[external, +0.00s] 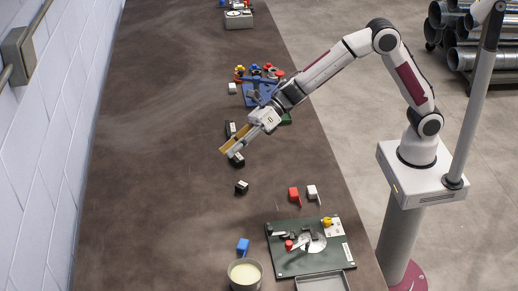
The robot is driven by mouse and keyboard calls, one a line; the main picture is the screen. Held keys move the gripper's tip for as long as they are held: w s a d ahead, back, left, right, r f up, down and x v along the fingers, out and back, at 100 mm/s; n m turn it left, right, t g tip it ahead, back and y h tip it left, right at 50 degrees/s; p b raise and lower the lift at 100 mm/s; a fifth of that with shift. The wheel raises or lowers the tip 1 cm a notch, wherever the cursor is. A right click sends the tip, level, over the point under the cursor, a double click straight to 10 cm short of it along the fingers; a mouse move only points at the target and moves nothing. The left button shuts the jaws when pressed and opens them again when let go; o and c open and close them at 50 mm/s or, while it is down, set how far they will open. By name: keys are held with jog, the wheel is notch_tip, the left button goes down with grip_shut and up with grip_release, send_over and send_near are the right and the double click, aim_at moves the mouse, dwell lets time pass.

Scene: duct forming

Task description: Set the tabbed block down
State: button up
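My gripper (229,150) reaches down and left over the middle of the brown table, with tan finger parts showing at its end. A small black block with a light mark (238,160) is right at the fingertips. I cannot tell whether it is held or lies on the table beside them. Another black block (241,187) lies apart, nearer the camera, and a dark piece (230,129) lies behind the gripper. A red tabbed block (294,194), a white tabbed block (312,191) and a blue tabbed block (243,246) rest on the table.
A dark green board (282,266) with small parts stands at the front right, beside a grey tray (324,282) and a round tin (231,275). A blue fixture (250,97) with coloured knobs and a white block (232,88) are farther back. The table's left side is clear.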

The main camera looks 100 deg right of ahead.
jog(key=s+d+r+m+h, duration=0.45)
jog(key=s+d+m, duration=0.25)
jog(key=s+m, duration=0.3)
jog(key=s+d+r+m+h, duration=0.3)
jog(key=s+d+r+m, duration=0.35)
jog(key=s+m, duration=0.3)
jog(key=s+a+f+m+g, duration=0.1)
jog(key=s+f+m+g, duration=0.1)
jog(key=s+m, duration=0.3)
jog(key=s+a+f+m+g+y, duration=0.1)
jog(key=s+m, duration=0.4)
jog(key=s, duration=0.9)
jog(key=s+f+m+g, duration=0.3)
jog(key=s+f+m, duration=0.2)
jog(key=s, duration=0.5)
jog(key=shift+a+f+m, duration=0.25)
jog(key=shift+a+m, duration=0.15)
jog(key=shift+m, duration=0.15)
jog(key=shift+s, duration=0.1)
